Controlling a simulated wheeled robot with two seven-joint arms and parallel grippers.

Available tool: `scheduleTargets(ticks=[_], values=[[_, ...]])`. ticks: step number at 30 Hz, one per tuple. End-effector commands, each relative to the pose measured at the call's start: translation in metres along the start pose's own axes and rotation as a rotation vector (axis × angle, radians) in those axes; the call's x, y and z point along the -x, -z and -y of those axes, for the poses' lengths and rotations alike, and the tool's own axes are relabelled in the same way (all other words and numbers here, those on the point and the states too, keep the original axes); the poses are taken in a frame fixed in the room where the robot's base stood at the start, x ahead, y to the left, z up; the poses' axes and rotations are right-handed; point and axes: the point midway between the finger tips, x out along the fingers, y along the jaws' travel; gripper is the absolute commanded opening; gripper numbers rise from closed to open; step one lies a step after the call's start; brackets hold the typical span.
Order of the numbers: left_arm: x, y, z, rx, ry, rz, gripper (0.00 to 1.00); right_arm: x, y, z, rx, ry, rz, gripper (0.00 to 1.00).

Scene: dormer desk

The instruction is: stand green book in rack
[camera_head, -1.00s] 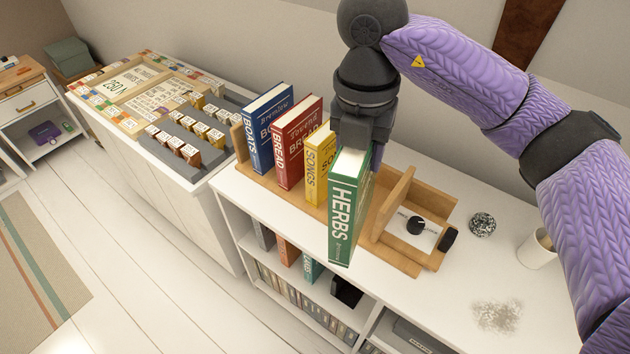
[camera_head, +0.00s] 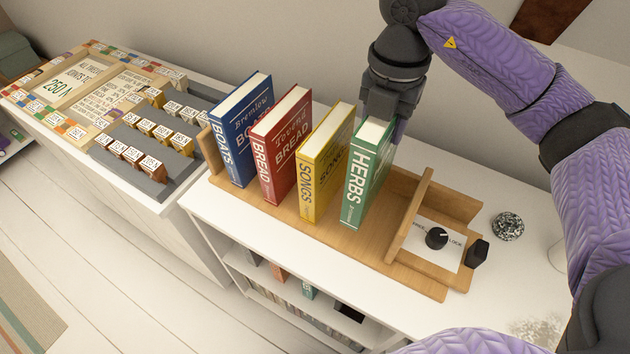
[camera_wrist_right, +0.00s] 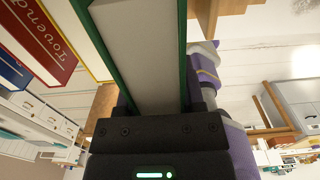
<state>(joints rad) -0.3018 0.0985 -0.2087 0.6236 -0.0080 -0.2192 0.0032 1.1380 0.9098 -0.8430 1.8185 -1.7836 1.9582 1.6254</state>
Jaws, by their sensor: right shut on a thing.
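The green book (camera_head: 366,178), titled HERBS, is upright over the wooden rack (camera_head: 350,256), just right of the yellow book (camera_head: 324,165). My right gripper (camera_head: 389,112) is shut on its top rear part from above. I cannot tell whether its bottom touches the rack floor. In the right wrist view the green book (camera_wrist_right: 139,60) fills the space between the fingers. The rack also holds a red book (camera_head: 281,147) and a blue book (camera_head: 241,132), both upright. A wooden divider (camera_head: 411,217) stands right of the green book, with a gap between. My left gripper is out of view.
Right of the divider is a panel with a black knob (camera_head: 437,238) and a black block (camera_head: 477,253). A speckled round object (camera_head: 508,227) lies on the white shelf top. A grey stepped stand with small blocks (camera_head: 148,140) is at left.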

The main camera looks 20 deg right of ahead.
Motion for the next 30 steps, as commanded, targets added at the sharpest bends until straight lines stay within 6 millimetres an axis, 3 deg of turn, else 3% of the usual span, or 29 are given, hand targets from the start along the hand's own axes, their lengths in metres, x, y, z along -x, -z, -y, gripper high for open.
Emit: scheduleTargets(ticks=[3, 13, 22, 23, 27, 30], values=[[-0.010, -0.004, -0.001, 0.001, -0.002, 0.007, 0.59, -0.033, 0.000, 0.001, -0.001, 0.004, -0.003, 0.00], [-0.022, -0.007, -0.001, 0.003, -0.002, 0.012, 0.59, -0.087, 0.001, 0.001, 0.001, 0.003, -0.002, 0.00], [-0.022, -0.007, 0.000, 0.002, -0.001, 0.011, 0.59, -0.091, 0.000, 0.000, 0.001, 0.000, 0.001, 0.00], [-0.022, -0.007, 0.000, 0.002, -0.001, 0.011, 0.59, -0.091, 0.000, 0.000, 0.001, 0.000, 0.000, 0.56], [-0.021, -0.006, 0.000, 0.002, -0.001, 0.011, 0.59, -0.091, 0.000, 0.000, 0.001, 0.000, 0.000, 0.85], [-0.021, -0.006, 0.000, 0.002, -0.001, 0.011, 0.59, -0.091, 0.000, 0.000, 0.001, 0.000, 0.000, 0.85]])
